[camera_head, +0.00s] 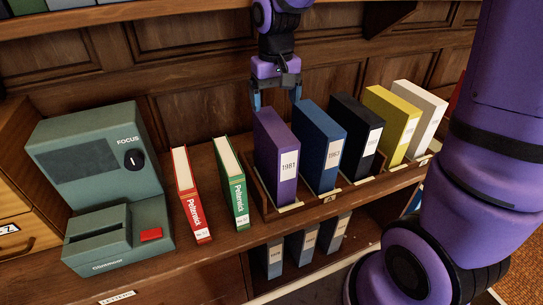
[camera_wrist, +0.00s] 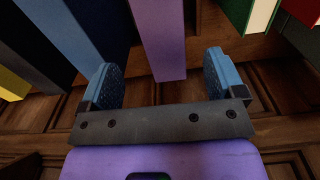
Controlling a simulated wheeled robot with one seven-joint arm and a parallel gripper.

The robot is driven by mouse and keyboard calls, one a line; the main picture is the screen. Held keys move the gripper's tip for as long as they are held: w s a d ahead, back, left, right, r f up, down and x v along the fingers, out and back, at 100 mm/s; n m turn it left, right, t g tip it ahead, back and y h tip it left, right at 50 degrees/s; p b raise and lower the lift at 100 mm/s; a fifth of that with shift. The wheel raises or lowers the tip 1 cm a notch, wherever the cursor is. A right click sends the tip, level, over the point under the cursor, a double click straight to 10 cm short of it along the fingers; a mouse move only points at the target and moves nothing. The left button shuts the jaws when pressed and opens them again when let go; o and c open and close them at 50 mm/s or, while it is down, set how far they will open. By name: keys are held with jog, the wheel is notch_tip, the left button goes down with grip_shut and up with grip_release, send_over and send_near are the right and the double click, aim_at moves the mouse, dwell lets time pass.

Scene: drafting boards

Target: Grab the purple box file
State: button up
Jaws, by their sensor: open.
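The purple box file (camera_head: 271,149) stands upright at the left end of a wooden rack on the shelf, with a white 1981 label on its spine. My gripper (camera_head: 276,100) is above and behind its top rear edge in the head view, fingers pointing down. In the wrist view, the purple box file (camera_wrist: 158,38) lies between and just beyond the two blue finger pads of my gripper (camera_wrist: 165,78). The jaws are open and hold nothing. I cannot tell whether either finger touches the file.
A blue box file (camera_head: 320,140) stands close to the right, then black (camera_head: 355,130), yellow (camera_head: 388,118) and white (camera_head: 425,110) ones. Green (camera_head: 228,175) and red (camera_head: 187,185) books stand left, beside a grey-green machine (camera_head: 100,170). A wood-panelled wall (camera_head: 185,110) is behind.

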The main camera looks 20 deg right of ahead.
aim_at(274, 125)
notch_tip(274, 125, down, 10)
jog(key=shift+s+a+f, duration=0.1)
jog(key=shift+a+f, duration=0.05)
dwell(0.5)
grip_shut()
